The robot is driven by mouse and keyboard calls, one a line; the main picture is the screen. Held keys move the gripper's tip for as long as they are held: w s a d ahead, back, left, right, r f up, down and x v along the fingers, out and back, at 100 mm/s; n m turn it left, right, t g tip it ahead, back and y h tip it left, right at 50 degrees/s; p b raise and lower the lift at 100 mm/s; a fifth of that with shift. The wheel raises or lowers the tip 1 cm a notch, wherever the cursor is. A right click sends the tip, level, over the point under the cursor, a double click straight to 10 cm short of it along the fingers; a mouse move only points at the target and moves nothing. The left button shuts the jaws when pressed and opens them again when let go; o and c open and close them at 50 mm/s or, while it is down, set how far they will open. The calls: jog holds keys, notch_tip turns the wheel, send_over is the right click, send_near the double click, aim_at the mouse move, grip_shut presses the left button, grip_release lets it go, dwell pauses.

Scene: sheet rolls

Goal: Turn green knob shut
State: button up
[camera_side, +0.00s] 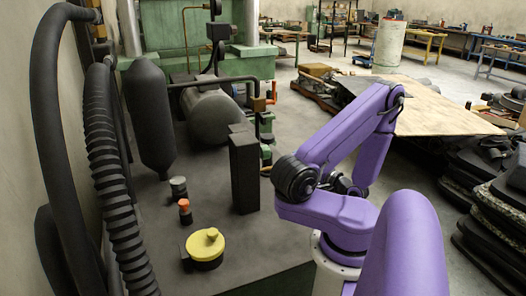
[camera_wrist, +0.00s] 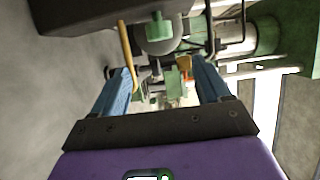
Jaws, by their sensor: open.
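Small green fittings show on the pipework behind the black box in the side view, an upper one (camera_side: 266,122) and a lower one (camera_side: 266,155). I cannot tell which of them is the green knob. In the wrist view a green knob-like piece (camera_wrist: 160,27) sits in front of a grey rounded body, above the space between my fingers. More green parts lie farther off and are too small to tell apart. My gripper (camera_wrist: 161,68) is open, its two blue fingers spread with nothing between them. I cannot make out the gripper in the side view.
A tall black box (camera_side: 243,172) stands close to my arm. A yellow round cap (camera_side: 205,245) and an orange-topped knob (camera_side: 184,210) are at the front left. A dark tank (camera_side: 150,115) and a ribbed hose (camera_side: 112,180) stand left.

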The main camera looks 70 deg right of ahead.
aim_at(263, 150)
jog(key=x, duration=1.6)
jog(key=shift+w, duration=0.25)
jog(key=c, duration=0.9)
